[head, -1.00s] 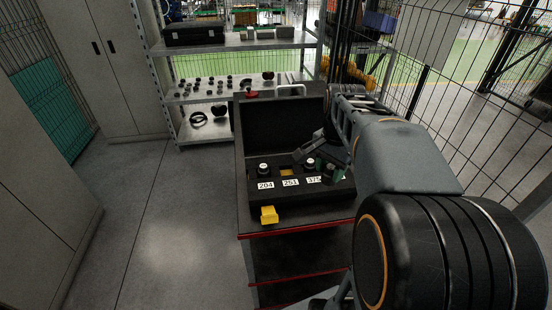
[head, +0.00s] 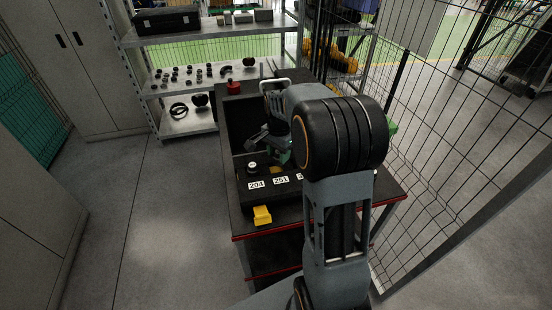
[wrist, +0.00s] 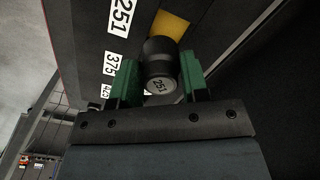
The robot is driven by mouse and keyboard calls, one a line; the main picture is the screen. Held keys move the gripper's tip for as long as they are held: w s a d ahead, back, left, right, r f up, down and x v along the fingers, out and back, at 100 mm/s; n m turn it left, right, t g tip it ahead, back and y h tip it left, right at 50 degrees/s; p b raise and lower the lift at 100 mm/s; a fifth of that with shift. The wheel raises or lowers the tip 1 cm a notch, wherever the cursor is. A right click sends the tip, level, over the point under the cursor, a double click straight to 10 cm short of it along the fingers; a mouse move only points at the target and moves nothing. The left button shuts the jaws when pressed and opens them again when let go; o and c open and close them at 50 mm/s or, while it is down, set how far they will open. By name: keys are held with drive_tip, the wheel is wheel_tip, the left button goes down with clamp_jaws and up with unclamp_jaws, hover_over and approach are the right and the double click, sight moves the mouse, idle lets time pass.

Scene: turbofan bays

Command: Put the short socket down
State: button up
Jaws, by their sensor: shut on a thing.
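The short socket (wrist: 160,62) is a black cylinder with 251 on its pale end face. My gripper (wrist: 158,82) is shut on it, with a green finger on each side. In the head view my gripper (head: 276,150) is over the open black case (head: 236,125), close to the 251 label (head: 281,181). An empty-looking yellow recess (wrist: 168,25) shows just past the socket, beside the 251 label. I cannot tell how high the socket is above the case. My arm hides the right part of the case.
A socket (head: 252,167) stands by the 204 label at the left of the case. A yellow block (head: 262,215) is at the cart's front edge. A red button (head: 234,87) sits behind. A wire fence (head: 450,140) is to the right, a shelf (head: 185,124) behind.

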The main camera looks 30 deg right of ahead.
sight(276, 161)
drive_tip(key=shift+w+a+f, duration=0.1)
drive_tip(key=shift+w+f, duration=0.4)
drive_tip(key=shift+f, duration=1.7)
drive_tip(key=shift+f, duration=0.1)
drive_tip(key=o, duration=1.1)
drive_tip(key=shift+f, duration=0.1)
